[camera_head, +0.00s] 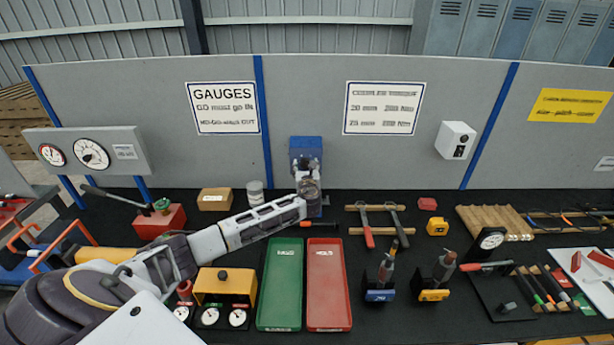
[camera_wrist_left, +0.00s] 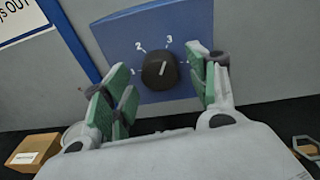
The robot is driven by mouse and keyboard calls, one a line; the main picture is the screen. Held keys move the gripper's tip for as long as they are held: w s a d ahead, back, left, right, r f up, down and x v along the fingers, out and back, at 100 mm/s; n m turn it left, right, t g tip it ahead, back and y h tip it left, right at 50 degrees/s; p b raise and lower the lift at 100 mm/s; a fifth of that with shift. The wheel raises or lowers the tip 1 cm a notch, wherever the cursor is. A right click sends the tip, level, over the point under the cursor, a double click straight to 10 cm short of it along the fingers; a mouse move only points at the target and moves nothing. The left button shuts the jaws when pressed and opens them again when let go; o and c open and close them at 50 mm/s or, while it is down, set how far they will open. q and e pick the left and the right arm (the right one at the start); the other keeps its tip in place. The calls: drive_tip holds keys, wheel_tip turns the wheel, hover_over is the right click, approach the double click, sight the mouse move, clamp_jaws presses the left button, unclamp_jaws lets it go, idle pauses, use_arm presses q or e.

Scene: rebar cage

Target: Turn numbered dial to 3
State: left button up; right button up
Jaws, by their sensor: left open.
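The black numbered dial (camera_wrist_left: 160,71) is on a blue panel (camera_wrist_left: 125,33), which shows as a blue box (camera_head: 304,146) at the back of the bench in the head view. White numbers, including 2 and 3, ring the dial. Its white pointer mark tilts slightly right of straight up, roughly toward the 3. My left gripper (camera_head: 308,186) is in front of the blue box and hides the dial in the head view. In the wrist view its green-padded fingers (camera_wrist_left: 165,88) are open to the left and right of the dial, with visible gaps. My right gripper is not in view.
A small cardboard box (camera_head: 215,199) and a grey can (camera_head: 256,193) stand left of the blue box. Green (camera_head: 280,284) and red (camera_head: 328,284) trays lie in front. The grey back panel (camera_head: 350,75) rises behind.

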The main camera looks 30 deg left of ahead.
use_arm(q)
drive_tip(key=v, duration=1.1)
drive_tip(key=shift+s+d, duration=0.2)
drive_tip(key=shift+s, duration=0.15)
idle(0.7)
